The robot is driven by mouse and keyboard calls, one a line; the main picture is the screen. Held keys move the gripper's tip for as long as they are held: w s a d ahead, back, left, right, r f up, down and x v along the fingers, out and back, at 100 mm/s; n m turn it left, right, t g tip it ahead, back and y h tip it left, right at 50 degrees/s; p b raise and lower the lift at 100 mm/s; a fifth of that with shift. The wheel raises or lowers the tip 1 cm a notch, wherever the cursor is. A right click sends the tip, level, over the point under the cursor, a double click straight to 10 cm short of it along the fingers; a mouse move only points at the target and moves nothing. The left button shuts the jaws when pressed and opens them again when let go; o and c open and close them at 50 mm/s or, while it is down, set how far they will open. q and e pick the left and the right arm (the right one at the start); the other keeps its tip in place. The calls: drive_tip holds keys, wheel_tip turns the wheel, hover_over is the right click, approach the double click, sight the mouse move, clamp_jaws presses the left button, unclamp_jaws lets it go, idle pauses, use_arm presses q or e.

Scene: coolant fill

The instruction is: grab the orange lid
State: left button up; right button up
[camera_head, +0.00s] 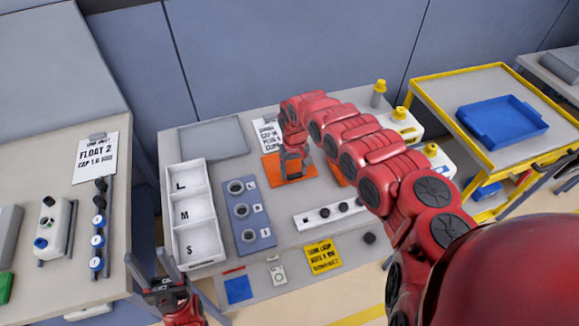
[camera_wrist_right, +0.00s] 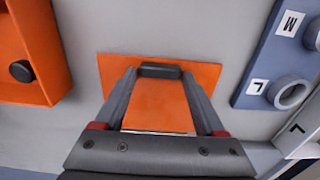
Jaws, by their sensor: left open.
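The orange lid (camera_wrist_right: 158,108) is a flat orange plate with a black bar handle (camera_wrist_right: 160,70). It lies flat on the grey table, and in the head view it shows as an orange patch (camera_head: 270,172) partly covered by my gripper. My right gripper (camera_head: 292,175) points down over the lid. In the right wrist view its fingers (camera_wrist_right: 160,78) stand on either side of the handle with little or no visible gap; I cannot tell whether they press on it. My left gripper (camera_head: 168,268) is open and empty at the lower left, in front of the white tray.
A white L/M/S tray (camera_head: 175,215) and a blue holder with rings (camera_head: 255,238) stand left of the lid. An orange box (camera_wrist_right: 48,55) with a black knob lies beside the lid. A white strip with black knobs (camera_head: 302,220) is in front. Yellow-capped containers (camera_head: 401,125) stand right.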

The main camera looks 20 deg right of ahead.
drive_tip(key=c, duration=1)
drive_tip(key=shift+r, duration=0.1)
drive_tip(key=shift+c, duration=0.2)
